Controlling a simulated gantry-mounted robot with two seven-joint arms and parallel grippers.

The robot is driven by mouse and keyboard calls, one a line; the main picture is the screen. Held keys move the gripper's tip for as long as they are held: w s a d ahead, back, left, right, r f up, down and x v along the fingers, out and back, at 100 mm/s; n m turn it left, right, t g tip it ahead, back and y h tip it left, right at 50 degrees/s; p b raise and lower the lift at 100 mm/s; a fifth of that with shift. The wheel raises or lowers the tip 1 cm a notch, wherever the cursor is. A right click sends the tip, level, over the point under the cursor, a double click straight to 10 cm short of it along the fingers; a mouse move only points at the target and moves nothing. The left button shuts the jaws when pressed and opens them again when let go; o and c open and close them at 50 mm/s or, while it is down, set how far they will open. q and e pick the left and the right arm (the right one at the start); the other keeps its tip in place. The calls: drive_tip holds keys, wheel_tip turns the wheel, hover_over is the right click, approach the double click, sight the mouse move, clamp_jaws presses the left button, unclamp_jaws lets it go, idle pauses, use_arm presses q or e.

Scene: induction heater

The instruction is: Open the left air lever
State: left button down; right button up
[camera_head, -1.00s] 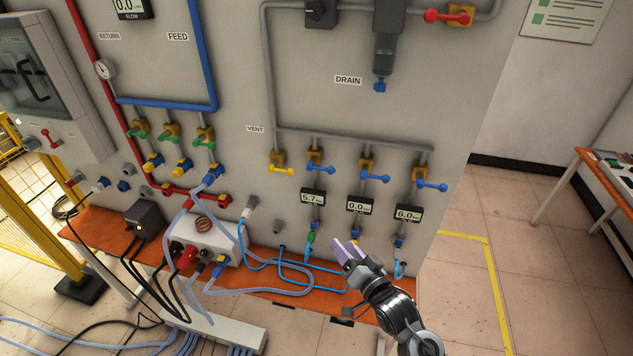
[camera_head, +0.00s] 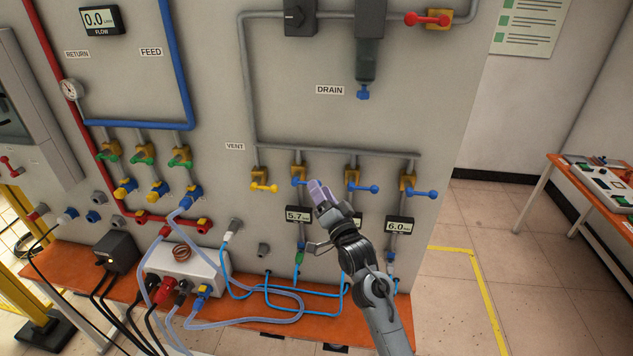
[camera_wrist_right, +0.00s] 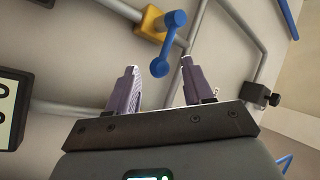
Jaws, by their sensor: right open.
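The left air lever (camera_head: 299,181) is the leftmost of three blue levers on yellow valve bodies, under the manifold pipe. Its handle points right, and its outer end is hidden behind my right gripper (camera_head: 319,187). My right gripper is open, with its purple fingers just in front of that handle. In the right wrist view, a blue lever (camera_wrist_right: 168,46) with round ends hangs from a yellow valve. It lies ahead of the gap between the two fingers (camera_wrist_right: 158,88), with nothing gripped. My left gripper is not in view.
The middle blue lever (camera_head: 362,188) and right blue lever (camera_head: 420,193) are to the right, and a yellow vent lever (camera_head: 263,187) is to the left. Pressure displays (camera_head: 299,215) sit below. Blue hoses (camera_head: 280,290) run above the orange shelf (camera_head: 325,329).

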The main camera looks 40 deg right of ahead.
drive_tip(key=shift+x, duration=1.65)
clamp_jaws()
